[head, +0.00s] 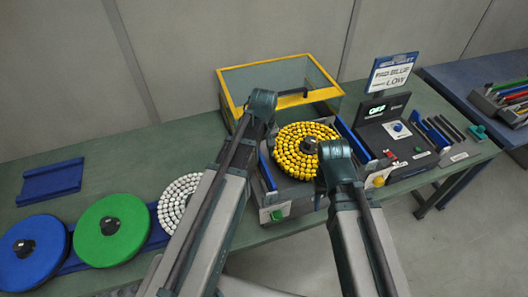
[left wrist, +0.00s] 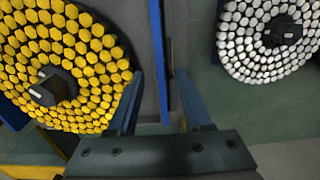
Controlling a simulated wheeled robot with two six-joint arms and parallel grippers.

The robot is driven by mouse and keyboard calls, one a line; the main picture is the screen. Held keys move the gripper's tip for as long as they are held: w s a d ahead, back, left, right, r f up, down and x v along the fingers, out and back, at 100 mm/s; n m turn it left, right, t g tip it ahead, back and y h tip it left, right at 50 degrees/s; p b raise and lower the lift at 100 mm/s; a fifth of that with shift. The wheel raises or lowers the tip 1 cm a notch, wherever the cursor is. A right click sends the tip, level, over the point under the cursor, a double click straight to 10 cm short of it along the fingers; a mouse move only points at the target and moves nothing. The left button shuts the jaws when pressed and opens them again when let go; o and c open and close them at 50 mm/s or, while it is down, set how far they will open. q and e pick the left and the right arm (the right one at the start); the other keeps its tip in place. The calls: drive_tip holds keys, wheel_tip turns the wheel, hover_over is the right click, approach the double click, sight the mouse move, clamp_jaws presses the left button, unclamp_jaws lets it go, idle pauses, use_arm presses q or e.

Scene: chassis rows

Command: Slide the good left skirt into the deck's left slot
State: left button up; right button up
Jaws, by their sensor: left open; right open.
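The deck (head: 294,197) is a grey block carrying a disc of yellow pegs (head: 290,152), which also shows in the left wrist view (left wrist: 90,60). A thin blue skirt (head: 267,172) stands upright along the deck's left edge; it also shows in the left wrist view (left wrist: 158,60). Whether it is fully seated in the slot I cannot tell. My left gripper (left wrist: 160,105) is open, with the blue skirt's strip between its fingers, seemingly not gripped. In the head view it is hidden behind my arm. My right gripper is hidden behind my right arm.
A blue strip (head: 350,140) stands at the deck's right. A dark panel (head: 395,135) holds blue and black strips. Left are white (head: 178,195), green (head: 111,229) and blue (head: 32,252) discs and a blue plate (head: 52,182). A yellow-framed bin (head: 222,95) stands behind.

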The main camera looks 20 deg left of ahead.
use_arm(q)
wheel_tip(320, 180, up, 8)
drive_tip(key=p, duration=0.6)
drive_tip(key=shift+f, duration=0.15)
use_arm(e)
wheel_tip(320, 180, up, 8)
drive_tip(key=shift+f, duration=0.15)
